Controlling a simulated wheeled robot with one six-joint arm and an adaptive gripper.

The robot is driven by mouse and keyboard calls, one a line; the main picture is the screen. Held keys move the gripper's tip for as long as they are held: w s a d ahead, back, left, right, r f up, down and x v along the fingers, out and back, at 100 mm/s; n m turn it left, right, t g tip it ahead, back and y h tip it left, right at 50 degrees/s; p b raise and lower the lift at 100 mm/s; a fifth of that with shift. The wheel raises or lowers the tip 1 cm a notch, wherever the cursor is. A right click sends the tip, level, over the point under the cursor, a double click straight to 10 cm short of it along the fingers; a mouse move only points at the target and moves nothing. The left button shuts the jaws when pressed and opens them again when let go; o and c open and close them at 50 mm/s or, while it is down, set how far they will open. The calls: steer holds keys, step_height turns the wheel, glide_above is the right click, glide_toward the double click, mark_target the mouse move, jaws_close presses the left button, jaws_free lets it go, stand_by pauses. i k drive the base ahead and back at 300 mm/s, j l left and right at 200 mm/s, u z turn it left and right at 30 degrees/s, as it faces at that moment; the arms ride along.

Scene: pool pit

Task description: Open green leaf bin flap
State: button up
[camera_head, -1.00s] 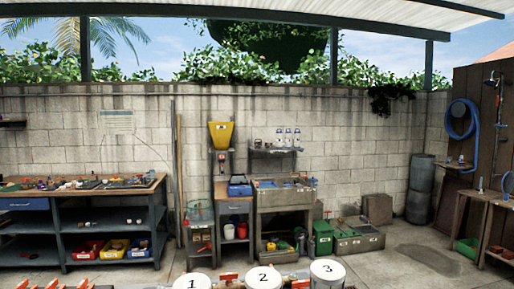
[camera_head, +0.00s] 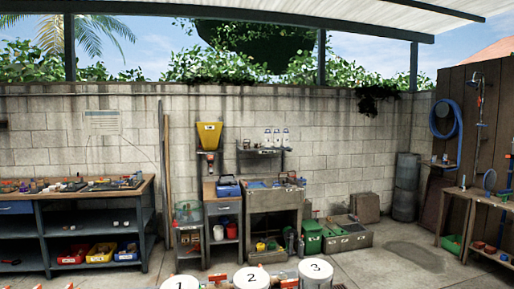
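A small green bin (camera_head: 312,243) stands on the floor just right of the sink unit, against the block wall. It looks like the leaf bin, but no label can be read at this size. Its top (camera_head: 312,227) is small, and I cannot tell whether a flap there is open or shut. My gripper is not in view, so its distance from the bin does not show.
A grey-green crate (camera_head: 347,238) sits right of the bin, and the sink unit (camera_head: 272,205) stands left. White numbered buckets (camera_head: 252,278) line the near bottom edge. A workbench (camera_head: 90,225) fills the left. Bare floor (camera_head: 400,262) lies at the right.

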mark_target(307, 225)
steer(key=i+l+z, duration=0.35)
steer(key=l+z, duration=0.2)
steer(key=l, duration=0.2)
steer(key=i+l+z, duration=0.2)
steer(key=l+z, duration=0.2)
steer(key=i+l+z, duration=0.25)
steer(key=z, duration=0.2)
steer(key=i+l+z, duration=0.25)
steer(key=z, duration=0.15)
steer(key=i+l, duration=0.1)
steer(key=i, duration=0.2)
steer(key=i+l, duration=0.1)
steer(key=i, duration=0.2)
steer(key=i+u, duration=0.2)
steer(key=u, duration=0.2)
steer(key=i+j+u, duration=0.1)
steer(key=u, duration=0.3)
steer(key=i+l+u, duration=0.1)
steer(key=i+u, duration=0.3)
steer(key=i+j+u, duration=0.15)
steer(key=i+u, duration=0.2)
steer(key=i, duration=0.15)
steer(key=i+u, duration=0.35)
steer(key=i, duration=0.15)
steer(key=i+l+u, duration=0.1)
steer(key=i, duration=3.45)
